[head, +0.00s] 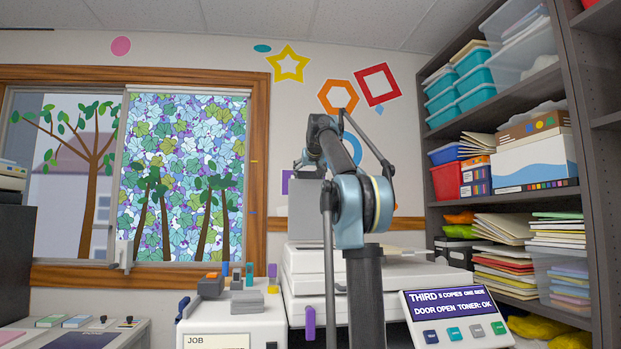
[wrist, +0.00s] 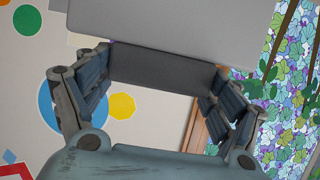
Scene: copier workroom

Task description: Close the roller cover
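A grey upright panel (head: 306,222), which looks like the raised roller cover, stands on top of the white copier (head: 302,262) behind my arm in the head view. In the wrist view the panel (wrist: 190,25) fills the top middle, with its darker edge face (wrist: 165,72) between my fingers. My gripper (wrist: 155,90) has its two fingers spread wide apart, one on each side of that face. I cannot tell whether either finger touches it. In the head view my gripper (head: 309,168) is at the panel's top, partly hidden by my arm.
A control display (head: 448,304) at lower right reads "DOOR OPEN TONER: OK". A purple lever (head: 310,322) is on the copier's front. A white machine (head: 232,325) with small blocks stands at left. A loaded shelf (head: 590,180) bounds the right; a window (head: 130,180) is at left.

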